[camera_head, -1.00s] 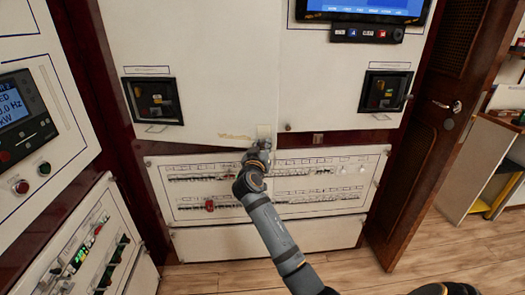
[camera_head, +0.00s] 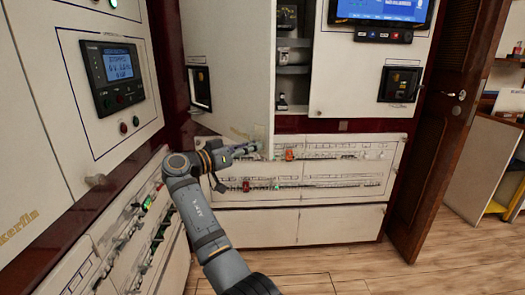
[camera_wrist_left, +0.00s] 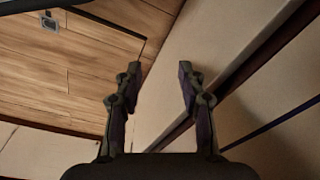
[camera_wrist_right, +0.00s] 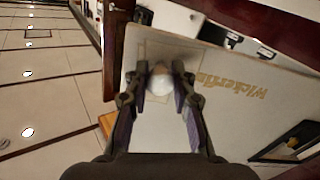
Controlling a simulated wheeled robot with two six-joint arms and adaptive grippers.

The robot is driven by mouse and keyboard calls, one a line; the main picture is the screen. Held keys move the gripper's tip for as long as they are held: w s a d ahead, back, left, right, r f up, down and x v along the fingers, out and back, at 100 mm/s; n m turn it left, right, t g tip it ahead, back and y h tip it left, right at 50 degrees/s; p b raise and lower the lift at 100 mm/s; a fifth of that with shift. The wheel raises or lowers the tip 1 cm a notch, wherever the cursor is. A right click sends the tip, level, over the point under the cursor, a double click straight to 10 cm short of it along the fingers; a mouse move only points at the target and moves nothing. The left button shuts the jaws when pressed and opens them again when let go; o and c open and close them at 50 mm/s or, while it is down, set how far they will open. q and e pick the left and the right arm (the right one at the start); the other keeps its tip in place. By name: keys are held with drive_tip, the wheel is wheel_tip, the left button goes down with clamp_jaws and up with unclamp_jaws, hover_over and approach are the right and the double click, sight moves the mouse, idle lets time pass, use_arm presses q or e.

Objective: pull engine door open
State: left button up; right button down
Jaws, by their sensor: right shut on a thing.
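The engine door (camera_head: 233,65) is a white panel swung part way out, its free edge away from the cabinet. Shelves with dark parts show in the opening. In the right wrist view its face (camera_wrist_right: 235,118) carries gold lettering. My right gripper (camera_head: 254,148) is at the door's lower free corner. In the right wrist view the right gripper (camera_wrist_right: 159,80) is shut on a pale round knob (camera_wrist_right: 159,86) on that face. My left gripper (camera_wrist_left: 157,75) shows only in its own wrist view, open and with nothing between its fingers.
A breaker panel (camera_head: 340,165) lies below the door. A closed white door (camera_head: 350,85) stands to the right of the opening, and a brown wooden door (camera_head: 440,130) further right. A control cabinet with a display (camera_head: 118,66) stands close on the left. Wood floor (camera_head: 330,262) is clear in front.

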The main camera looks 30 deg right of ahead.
use_arm(q)
drive_tip(key=shift+d+r+b, duration=0.15)
drive_tip(key=shift+r+b, duration=0.15)
drive_tip(key=shift+r, duration=1.25)
use_arm(e)
drive_tip(key=shift+m+g, duration=0.6)
drive_tip(key=shift+g, duration=0.3)
drive_tip(key=shift+s+a, duration=0.1)
drive_tip(key=shift+a, duration=2.5)
drive_tip(key=c, duration=1.1)
unclamp_jaws()
wheel_tip(320, 180, up, 10)
